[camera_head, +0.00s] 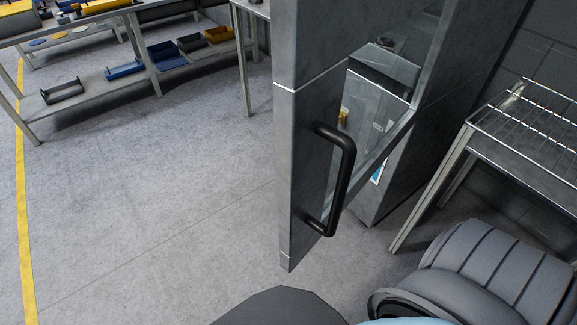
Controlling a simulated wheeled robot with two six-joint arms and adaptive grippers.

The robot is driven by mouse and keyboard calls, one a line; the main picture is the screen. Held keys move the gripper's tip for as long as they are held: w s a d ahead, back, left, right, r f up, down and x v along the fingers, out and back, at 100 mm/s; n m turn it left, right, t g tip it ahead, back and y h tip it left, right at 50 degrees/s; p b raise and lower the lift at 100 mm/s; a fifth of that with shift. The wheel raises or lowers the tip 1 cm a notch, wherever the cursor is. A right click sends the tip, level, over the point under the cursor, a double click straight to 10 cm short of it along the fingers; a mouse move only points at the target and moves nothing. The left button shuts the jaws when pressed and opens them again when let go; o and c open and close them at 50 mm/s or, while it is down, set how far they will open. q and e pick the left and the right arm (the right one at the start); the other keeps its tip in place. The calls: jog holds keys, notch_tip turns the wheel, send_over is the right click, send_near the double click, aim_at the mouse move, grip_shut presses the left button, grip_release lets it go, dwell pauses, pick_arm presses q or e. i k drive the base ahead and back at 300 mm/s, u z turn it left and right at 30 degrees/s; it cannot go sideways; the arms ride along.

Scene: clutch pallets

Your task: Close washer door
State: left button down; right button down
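The washer door (303,170) is a tall dark grey metal panel with a large glass window (385,85). It stands in the middle of the head view, its near edge toward me, and looks swung open. A black bar handle (346,180) is mounted on the door beside the glass. The door's lower end hangs above the floor, and its top is cut off by the frame. The washer's opening cannot be made out clearly. Neither of my grippers shows in this view, and nothing is seen touching the door or handle.
A metal table with a wire rack top (535,115) stands at the right, close to the door. A shelf bench (105,82) with blue, yellow and dark bins is at the upper left. The grey floor (150,200) left of the door is clear, with a yellow line (23,220).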

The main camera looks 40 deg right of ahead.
aim_at(312, 41)
jog(key=k, duration=0.8)
jog(key=z, duration=1.1)
jog(key=i, duration=0.5)
jog(key=u, duration=0.05)
